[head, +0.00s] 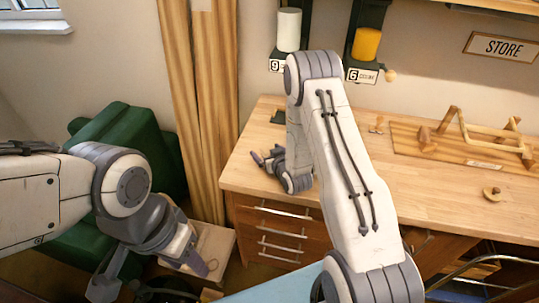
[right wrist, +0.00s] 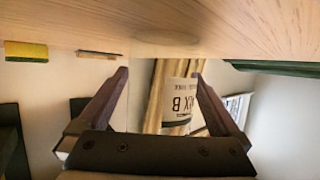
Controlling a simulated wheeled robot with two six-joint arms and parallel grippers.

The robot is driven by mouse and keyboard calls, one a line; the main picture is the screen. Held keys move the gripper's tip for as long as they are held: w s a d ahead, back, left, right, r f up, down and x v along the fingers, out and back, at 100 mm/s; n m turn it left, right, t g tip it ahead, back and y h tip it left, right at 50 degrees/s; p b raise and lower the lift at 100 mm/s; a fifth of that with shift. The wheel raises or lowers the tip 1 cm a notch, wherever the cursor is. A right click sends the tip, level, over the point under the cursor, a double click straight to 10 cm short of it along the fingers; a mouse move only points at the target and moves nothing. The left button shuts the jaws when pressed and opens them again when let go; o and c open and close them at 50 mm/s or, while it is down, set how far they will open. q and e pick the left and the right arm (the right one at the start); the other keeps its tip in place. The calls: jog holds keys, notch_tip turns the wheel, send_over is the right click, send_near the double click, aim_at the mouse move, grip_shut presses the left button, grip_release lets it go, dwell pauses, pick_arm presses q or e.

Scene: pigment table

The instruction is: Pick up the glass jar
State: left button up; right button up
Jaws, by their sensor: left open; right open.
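A label reading "MIX B" (right wrist: 181,98) shows upside down between my right fingers in the right wrist view. It appears to sit on a clear glass jar, whose outline is too faint to trace surely. I cannot make out the jar in the head view. My right gripper (head: 266,161) is low over the left end of the wooden table. Its open fingers (right wrist: 160,82) are on either side of the label in the picture; I see no contact. My left gripper (head: 152,279) is open and empty at lower left, away from the table.
The wooden table (head: 253,183) has drawers below. A wooden rack (head: 465,140) stands on its right part. White (head: 289,30) and orange (head: 367,43) containers are at the wall. A green chair (head: 100,128) is left of the curtain (head: 205,90). The table's middle right of my arm is fairly clear.

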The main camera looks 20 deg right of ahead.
jog(key=shift+c, duration=0.3)
jog(key=shift+w, duration=0.1)
jog(key=c, duration=1.5)
